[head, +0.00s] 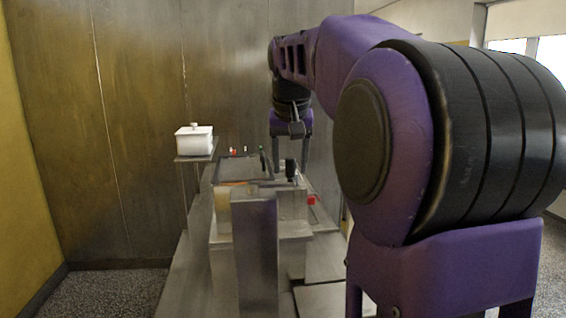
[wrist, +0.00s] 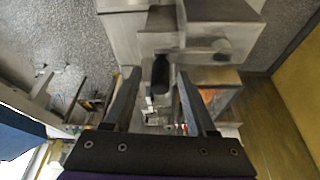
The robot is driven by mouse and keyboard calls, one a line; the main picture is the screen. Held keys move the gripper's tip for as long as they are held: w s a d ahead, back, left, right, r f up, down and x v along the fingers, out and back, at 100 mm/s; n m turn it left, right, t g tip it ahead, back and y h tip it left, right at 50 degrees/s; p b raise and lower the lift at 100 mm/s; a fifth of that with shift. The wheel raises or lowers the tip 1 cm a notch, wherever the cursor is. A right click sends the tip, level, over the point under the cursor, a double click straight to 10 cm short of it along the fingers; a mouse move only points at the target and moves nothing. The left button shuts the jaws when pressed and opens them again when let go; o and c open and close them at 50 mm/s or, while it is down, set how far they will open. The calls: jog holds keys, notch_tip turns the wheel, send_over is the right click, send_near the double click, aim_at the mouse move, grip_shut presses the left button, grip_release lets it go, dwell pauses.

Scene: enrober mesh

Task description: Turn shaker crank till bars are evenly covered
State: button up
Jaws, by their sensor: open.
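The shaker crank's black handle (head: 291,168) stands upright at the right side of the steel machine (head: 255,235) in the head view. In the wrist view the black handle (wrist: 160,72) shows end-on, beside a grey metal crank arm (wrist: 205,52). My gripper (head: 290,150) points down over the handle. In the wrist view my gripper (wrist: 157,76) is open, with one finger on each side of the handle and gaps visible; the handle looks ungripped. A grey flat tray or mesh (head: 238,170) lies on top of the machine. I cannot make out the bars or their covering.
A white lidded pot (head: 194,140) stands on a small shelf at the left. A red part (head: 311,200) is on the machine's right side. Small bottles (head: 232,151) stand behind. A tall steel post (head: 255,250) rises in front. Open floor (head: 120,290) lies left.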

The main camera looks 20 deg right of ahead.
jog(key=shift+c, duration=0.4)
grip_shut()
dwell(0.9)
